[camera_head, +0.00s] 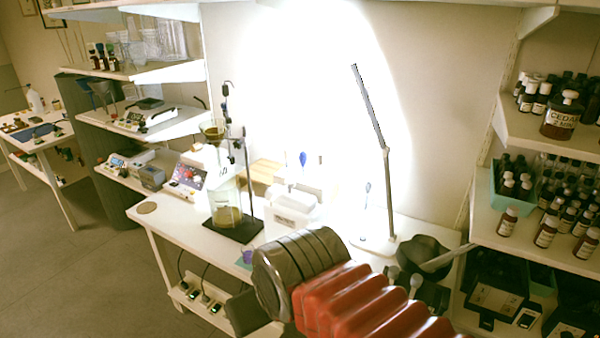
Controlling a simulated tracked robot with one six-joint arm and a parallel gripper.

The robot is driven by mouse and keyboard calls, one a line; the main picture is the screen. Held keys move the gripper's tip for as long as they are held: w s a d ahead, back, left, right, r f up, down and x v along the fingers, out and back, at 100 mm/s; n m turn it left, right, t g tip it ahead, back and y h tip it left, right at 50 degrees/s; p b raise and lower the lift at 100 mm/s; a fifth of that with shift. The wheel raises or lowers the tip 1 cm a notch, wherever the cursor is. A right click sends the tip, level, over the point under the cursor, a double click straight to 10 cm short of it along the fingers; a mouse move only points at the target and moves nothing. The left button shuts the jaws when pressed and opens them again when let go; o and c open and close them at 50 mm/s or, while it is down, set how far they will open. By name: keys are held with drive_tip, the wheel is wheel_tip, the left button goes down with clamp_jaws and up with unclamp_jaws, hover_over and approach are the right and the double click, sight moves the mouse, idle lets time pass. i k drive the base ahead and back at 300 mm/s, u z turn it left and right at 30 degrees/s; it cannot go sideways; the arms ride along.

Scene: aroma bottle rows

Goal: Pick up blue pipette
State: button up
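A small blue bulb shape (302,158), which looks like the blue pipette, stands upright above the back of the white table, against the brightly lit wall. Its lower part is lost in the glare. A second thin upright item with a small bluish top (368,187) shows to its right, near the lamp; I cannot tell whether it is a pipette. My red and grey arm reaches across the lower front, in front of the table. My gripper's fingers cannot be made out.
A glass apparatus on a black stand (233,230) and a white bin (291,208) are on the table (163,215). A dark bowl (424,256) sits at right. Bottle-filled shelves (530,220) flank the right side.

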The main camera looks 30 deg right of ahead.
sight(302, 156)
drive_tip(key=z, duration=0.1)
drive_tip(key=i, duration=1)
drive_tip(key=u, duration=0.1)
